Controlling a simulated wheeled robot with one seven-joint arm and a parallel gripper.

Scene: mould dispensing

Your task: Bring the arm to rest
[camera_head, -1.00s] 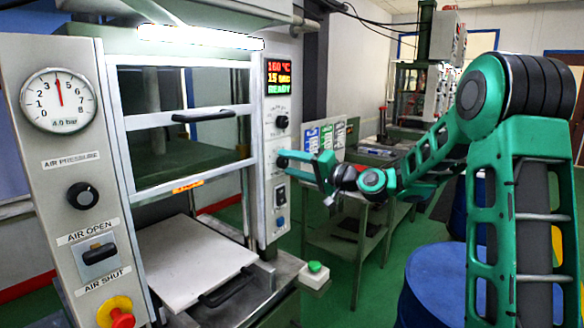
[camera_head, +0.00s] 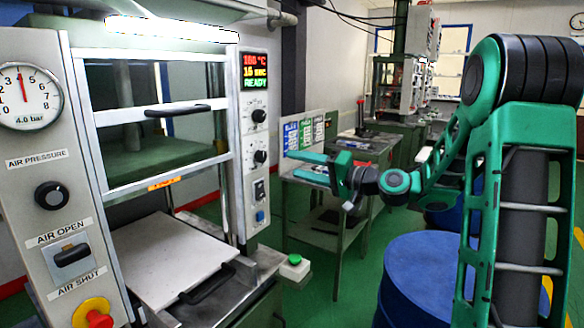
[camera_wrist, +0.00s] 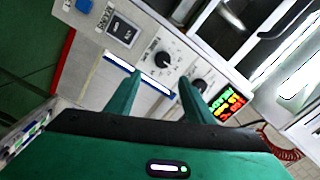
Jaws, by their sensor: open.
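My gripper (camera_head: 312,168) is open and empty, held in the air to the right of the press's control panel (camera_head: 254,140). Its two green fingers point left in the head view. In the wrist view the open fingers (camera_wrist: 152,98) show against the panel's knobs and the red and green display. No object is between the fingers. My green arm is bent, with the elbow high at the right of the head view.
The press, with its pressure gauge (camera_head: 24,96) and pale plate (camera_head: 165,262), fills the left. A green button (camera_head: 294,259) sits at its front right corner. Blue drums (camera_head: 428,275) stand near my arm. A bench with charts (camera_head: 303,137) is behind.

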